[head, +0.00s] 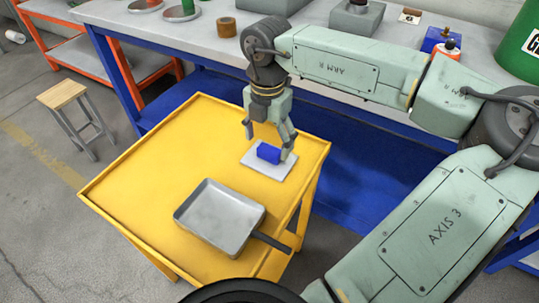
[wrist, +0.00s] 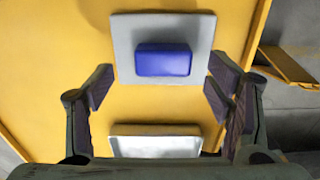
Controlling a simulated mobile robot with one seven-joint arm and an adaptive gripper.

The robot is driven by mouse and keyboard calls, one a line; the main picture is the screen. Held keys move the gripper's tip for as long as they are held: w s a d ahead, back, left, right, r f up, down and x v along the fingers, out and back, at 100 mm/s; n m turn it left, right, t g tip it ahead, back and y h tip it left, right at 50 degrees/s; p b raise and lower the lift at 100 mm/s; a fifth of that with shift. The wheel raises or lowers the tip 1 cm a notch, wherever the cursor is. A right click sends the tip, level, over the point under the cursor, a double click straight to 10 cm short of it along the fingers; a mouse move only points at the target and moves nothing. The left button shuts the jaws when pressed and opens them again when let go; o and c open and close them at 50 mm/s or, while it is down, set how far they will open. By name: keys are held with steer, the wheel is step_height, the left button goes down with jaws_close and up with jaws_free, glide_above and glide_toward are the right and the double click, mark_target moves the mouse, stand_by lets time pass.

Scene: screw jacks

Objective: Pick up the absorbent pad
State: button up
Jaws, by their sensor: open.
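A blue block (head: 268,153) lies on a pale grey flat square (head: 256,167) near the right corner of the yellow table. Either could be the absorbent pad; I cannot tell which from their looks. In the wrist view, the blue block (wrist: 164,60) sits near the middle of the pale square (wrist: 125,35). My gripper (head: 268,144) is open and empty, pointing down above the block. In the wrist view its fingers (wrist: 160,80) are spread wider than the block, which appears just ahead of and between them. I see no contact.
A grey pan (head: 218,215) with a dark handle stands on the yellow table (head: 150,170) close to the pale square; its rim shows between my fingers in the wrist view (wrist: 155,150). The table's left part is clear. A blue workbench (head: 200,45) stands behind, a stool (head: 75,110) at left.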

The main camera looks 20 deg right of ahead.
mark_target(270, 149)
steer(key=shift+d+f+p, duration=0.15)
steer(key=shift+f+p, duration=0.15)
steer(key=shift+f, duration=1.65)
steer(key=shift+c, duration=0.5)
steer(key=c, duration=1.2)
steer(key=shift+o, duration=0.2)
step_height(270, 149, up, 10)
steer(key=shift+s+r+b, duration=0.1)
steer(key=shift+b, duration=0.6)
steer(key=o, duration=0.7)
steer(key=shift+c, duration=0.2)
steer(key=c, duration=0.5)
